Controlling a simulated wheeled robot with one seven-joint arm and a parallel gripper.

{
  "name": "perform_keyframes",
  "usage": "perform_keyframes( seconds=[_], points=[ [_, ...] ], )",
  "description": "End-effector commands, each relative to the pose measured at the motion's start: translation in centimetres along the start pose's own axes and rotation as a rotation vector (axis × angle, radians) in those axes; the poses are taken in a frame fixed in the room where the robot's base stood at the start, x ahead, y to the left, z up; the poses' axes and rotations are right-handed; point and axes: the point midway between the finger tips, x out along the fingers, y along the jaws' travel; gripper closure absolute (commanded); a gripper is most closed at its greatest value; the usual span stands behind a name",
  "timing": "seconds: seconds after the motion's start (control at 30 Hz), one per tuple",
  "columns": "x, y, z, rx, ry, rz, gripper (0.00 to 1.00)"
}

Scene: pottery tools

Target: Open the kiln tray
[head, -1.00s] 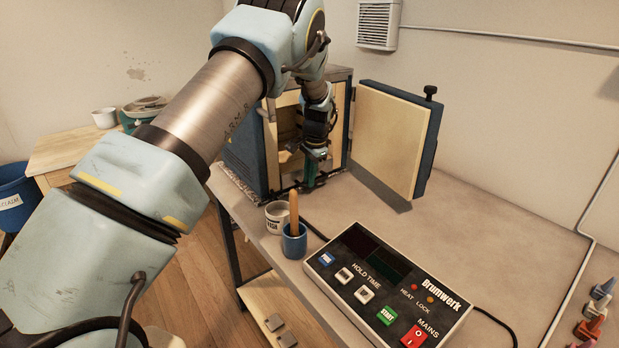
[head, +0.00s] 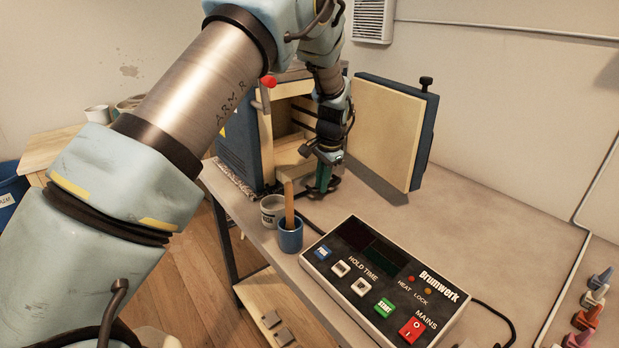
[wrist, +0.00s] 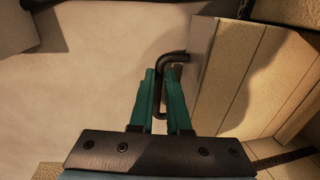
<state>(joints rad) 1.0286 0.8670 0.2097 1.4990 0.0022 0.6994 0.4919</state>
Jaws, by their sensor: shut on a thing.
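The kiln (head: 240,135) stands open at the back of the table. Its cream tray (head: 292,171) sticks partly out of the lower front of the chamber. My gripper (head: 324,178) is in front of the kiln at the tray's front, with green fingers. In the wrist view, my gripper (wrist: 162,90) is shut on a bent black handle (wrist: 172,56), whose upper end meets the cream block (wrist: 205,60) at the right. The handle passes between the fingers; part of it is hidden by them.
The kiln door (head: 385,130) is swung open to the right. A pale cup (head: 271,209) and a blue cup (head: 290,238) with a wooden stick stand close in front. The control box (head: 385,280) lies nearer. The table at the right is mostly clear.

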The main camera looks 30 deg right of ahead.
Motion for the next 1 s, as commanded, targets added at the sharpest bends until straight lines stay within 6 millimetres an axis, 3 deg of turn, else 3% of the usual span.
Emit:
perform_keyframes(
  seconds=[0.1, 0.3, 0.5, 0.83, 0.87, 1.0],
  points=[
    [-0.5, 2.9, -0.2, 0.005, 0.003, 0.001, 1.0],
    [-1.1, 6.0, -0.2, 0.003, 0.002, 0.0, 1.0],
    [-1.3, 7.3, -0.1, 0.001, 0.001, 0.001, 1.0],
    [-1.3, 7.3, -0.2, 0.0, 0.001, 0.001, 1.0],
    [-1.3, 7.3, -0.2, 0.0, 0.001, 0.001, 0.82],
    [-1.3, 7.3, -0.1, 0.0, 0.001, 0.0, 0.66]
  ],
)
